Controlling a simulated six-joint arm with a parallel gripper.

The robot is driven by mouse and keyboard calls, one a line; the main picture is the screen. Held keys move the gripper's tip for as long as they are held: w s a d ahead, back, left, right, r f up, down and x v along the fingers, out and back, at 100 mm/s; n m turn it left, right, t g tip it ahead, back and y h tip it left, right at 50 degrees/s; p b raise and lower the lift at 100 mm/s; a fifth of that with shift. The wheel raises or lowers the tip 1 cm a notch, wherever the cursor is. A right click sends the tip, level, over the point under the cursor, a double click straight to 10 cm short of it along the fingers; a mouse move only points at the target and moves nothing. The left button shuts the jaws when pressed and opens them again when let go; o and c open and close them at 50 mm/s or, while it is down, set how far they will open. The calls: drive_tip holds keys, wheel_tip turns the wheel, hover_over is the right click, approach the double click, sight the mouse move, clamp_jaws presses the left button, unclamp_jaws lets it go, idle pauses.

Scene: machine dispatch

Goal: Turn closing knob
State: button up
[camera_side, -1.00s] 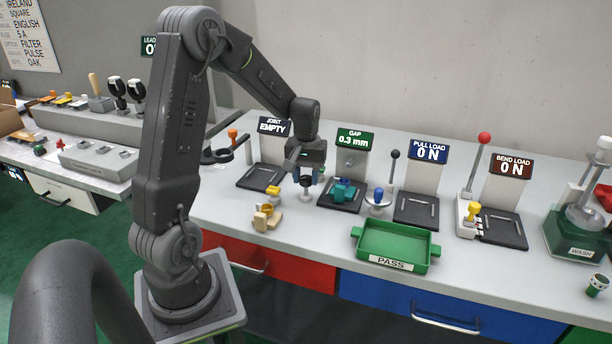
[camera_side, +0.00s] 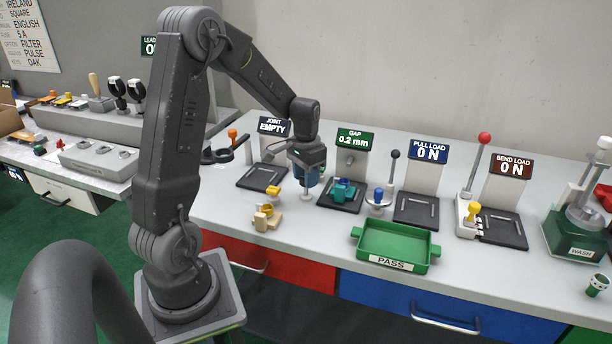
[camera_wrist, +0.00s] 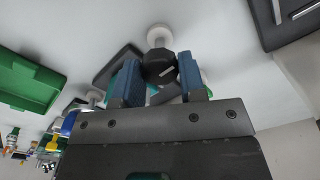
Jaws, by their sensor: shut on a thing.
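The closing knob is a black, faceted knob (camera_wrist: 158,66) with a white line on its face, in the wrist view. It sits by a white round post, whose foot shows under my gripper in the side view. My gripper (camera_wrist: 158,80) has its two blue fingers shut on the knob, one on each side. In the side view, my gripper (camera_side: 307,178) points down and its fingers hide the knob. The gap display (camera_side: 354,140) behind reads 0.2 mm. A teal part (camera_side: 343,189) sits on the dark plate just right of my gripper.
A green PASS tray (camera_side: 391,268) stands at the front. A blue knob (camera_side: 378,193) and a black-ball lever (camera_side: 394,155) stand to the right. Yellow and tan pieces (camera_side: 266,218) lie at front left. The joint display (camera_side: 272,126) reads EMPTY.

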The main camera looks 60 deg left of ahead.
idle(0.3)
drive_tip(key=o, duration=0.9)
wheel_tip(320, 180, up, 14)
drive_tip(key=shift+f, duration=0.1)
idle(0.5)
drive_tip(key=shift+s+d+r+m+t, duration=0.2)
drive_tip(key=shift+s+d+m+t, duration=0.5)
drive_tip(key=shift+s+d, duration=2.4)
drive_tip(key=shift+s+d+r+m+t, duration=0.15)
drive_tip(key=shift+s+d+t, duration=1.1)
drive_tip(key=shift+d, duration=3.5)
drive_tip(key=shift+s+d+r+m+t, duration=0.2)
drive_tip(key=shift+s+d+m+t, duration=0.45)
drive_tip(key=shift+s+d, duration=2.5)
